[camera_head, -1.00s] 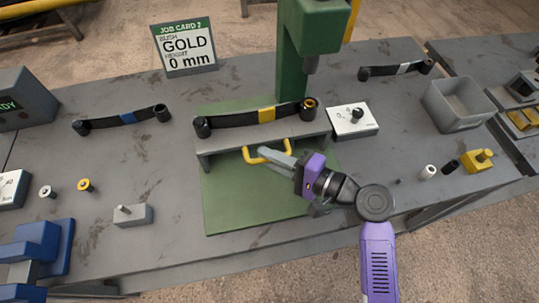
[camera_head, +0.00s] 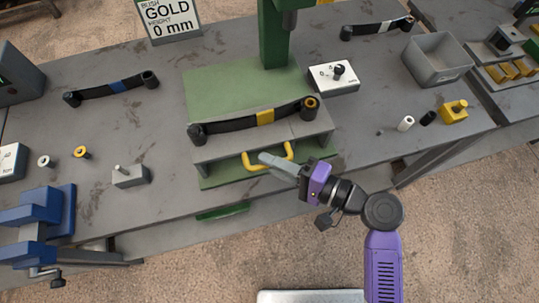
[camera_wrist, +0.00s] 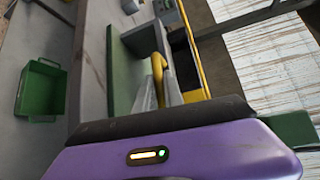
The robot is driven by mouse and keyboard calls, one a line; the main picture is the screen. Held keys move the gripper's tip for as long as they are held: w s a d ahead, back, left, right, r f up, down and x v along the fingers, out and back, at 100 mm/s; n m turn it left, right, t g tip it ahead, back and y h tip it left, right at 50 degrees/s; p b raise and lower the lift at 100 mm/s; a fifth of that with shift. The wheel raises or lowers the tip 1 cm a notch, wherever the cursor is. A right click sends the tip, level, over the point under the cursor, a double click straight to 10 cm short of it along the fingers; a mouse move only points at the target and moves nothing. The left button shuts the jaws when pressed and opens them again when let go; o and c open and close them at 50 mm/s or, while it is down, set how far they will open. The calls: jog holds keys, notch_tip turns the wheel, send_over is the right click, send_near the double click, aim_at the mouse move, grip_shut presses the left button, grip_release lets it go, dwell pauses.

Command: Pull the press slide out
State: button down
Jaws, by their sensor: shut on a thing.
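The press slide (camera_head: 212,154) is a grey carriage on a green plate (camera_head: 225,90), with a yellow handle (camera_head: 289,151) on its front. A black leaf spring (camera_head: 236,122) with a gold band lies across its top, with a brass-coloured ring in its right eye. The slide stands near the plate's front edge, clear of the green press column (camera_head: 273,35). My gripper (camera_head: 274,163) is shut on the yellow handle, which also shows between the fingers in the wrist view (camera_wrist: 158,68).
A blue-banded spring (camera_head: 115,88) lies to the left and a white-banded one at the back right. A white dial box (camera_head: 333,77) and grey bin (camera_head: 437,59) stand right of the plate. A blue vise-like fixture (camera_head: 40,225) is at the front left.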

jog(key=shift+s+f, duration=0.15)
jog(key=c, duration=1.5)
grip_release()
jog(key=shift+o, duration=0.2)
jog(key=shift+d, duration=0.1)
jog(key=b+v, duration=0.1)
jog(key=v, duration=0.6)
jog(key=shift+s+d+b, duration=0.25)
jog(key=shift+d+b, duration=0.05)
